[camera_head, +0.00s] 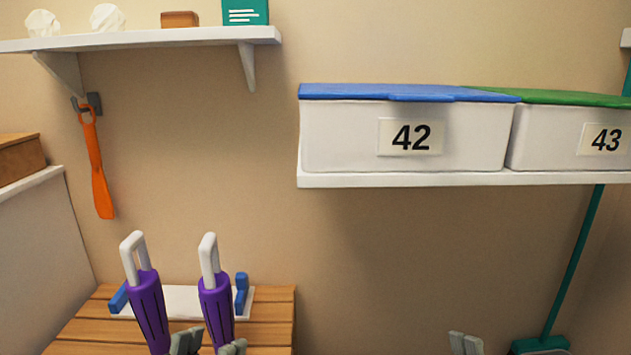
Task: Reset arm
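My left gripper (208,345) shows at the bottom edge, with its two grey fingertips apart. It looks open, with nothing seen between the tips. It is in front of the lower part of two purple objects with white loop handles, one left (150,305) and one right (216,308). I cannot tell whether it touches them. Grey tips of my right gripper (465,344) just show at the bottom edge, right of centre. The rest of it is out of frame, so its opening and any hold are unclear.
A wooden slatted surface (270,330) with a white-and-blue rack (180,300) is at lower left. A shelf (400,180) bears bins 42 (340,140) and 43 (545,140). Another shelf (150,38) is upper left; an orange shoehorn-like item (98,170) hangs below. A teal pole (575,260) stands right.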

